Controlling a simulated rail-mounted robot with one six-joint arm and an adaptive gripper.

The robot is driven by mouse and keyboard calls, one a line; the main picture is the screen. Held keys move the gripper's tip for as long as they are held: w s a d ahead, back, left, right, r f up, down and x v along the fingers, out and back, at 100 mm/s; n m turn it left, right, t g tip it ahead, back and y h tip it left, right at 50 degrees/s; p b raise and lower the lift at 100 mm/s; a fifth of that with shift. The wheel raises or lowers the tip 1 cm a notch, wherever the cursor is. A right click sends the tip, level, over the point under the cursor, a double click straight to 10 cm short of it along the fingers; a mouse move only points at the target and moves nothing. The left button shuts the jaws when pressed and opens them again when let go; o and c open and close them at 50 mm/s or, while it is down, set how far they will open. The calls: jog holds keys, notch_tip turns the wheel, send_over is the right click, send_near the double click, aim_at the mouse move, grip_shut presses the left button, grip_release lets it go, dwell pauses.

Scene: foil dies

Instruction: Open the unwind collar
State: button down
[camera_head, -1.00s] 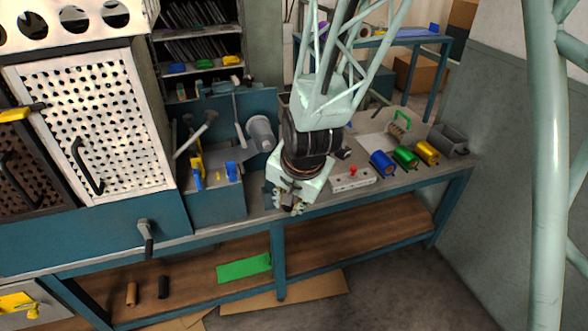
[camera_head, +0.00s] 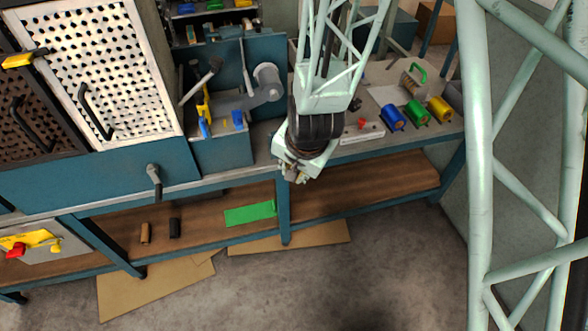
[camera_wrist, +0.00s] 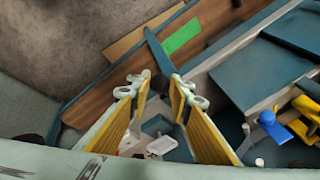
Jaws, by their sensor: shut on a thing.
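The unwind unit shows in the head view as a grey cylinder (camera_head: 268,82) on an arm in front of a teal backplate (camera_head: 262,60). I cannot clearly make out which part is its collar. My gripper (camera_head: 294,175) is below and right of the cylinder, apart from it, over the bench's front edge.
Blue (camera_head: 394,117), green (camera_head: 416,112) and yellow (camera_head: 439,109) rolls lie on the bench right of my arm. A white block with a red knob (camera_head: 362,124) is nearer. A perforated door (camera_head: 95,75) stands left. A green sheet (camera_head: 250,213) lies on the lower shelf.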

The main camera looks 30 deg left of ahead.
jog(key=shift+s+d+f+b, duration=0.3)
jog(key=shift+s+d+f, duration=0.1)
jog(key=shift+d+f, duration=0.2)
jog(key=shift+f, duration=0.15)
jog(key=c, duration=2.8)
grip_release()
jog(key=o, duration=0.4)
jog(key=shift+w, duration=0.2)
jog(key=shift+a+r, duration=0.25)
jog(key=shift+r, duration=0.2)
jog(key=v, duration=0.6)
jog(key=shift+r, duration=0.4)
jog(key=shift+s+d+r, duration=0.15)
jog(key=shift+s+r, duration=0.05)
jog(key=shift+r, duration=0.1)
jog(key=shift+d+f, duration=0.1)
jog(key=shift+d, duration=0.05)
